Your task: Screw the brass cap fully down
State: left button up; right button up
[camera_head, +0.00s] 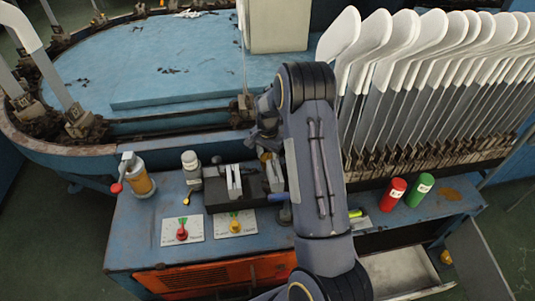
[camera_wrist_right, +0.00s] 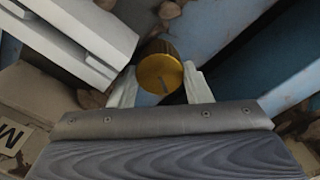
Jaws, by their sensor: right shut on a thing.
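In the head view, a small brass spot (camera_head: 265,157) shows by the right gripper at the dark block on the bench. My right arm hides much of that area. The thread under the cap is hidden, so I cannot tell how far down it sits. My left gripper is not in view.
A dark block with upright pale plates (camera_head: 234,181) stands on the blue bench (camera_head: 135,235).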

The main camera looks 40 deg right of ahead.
dwell(0.3)
jog(key=o, duration=1)
jog(key=shift+s+f, duration=0.1)
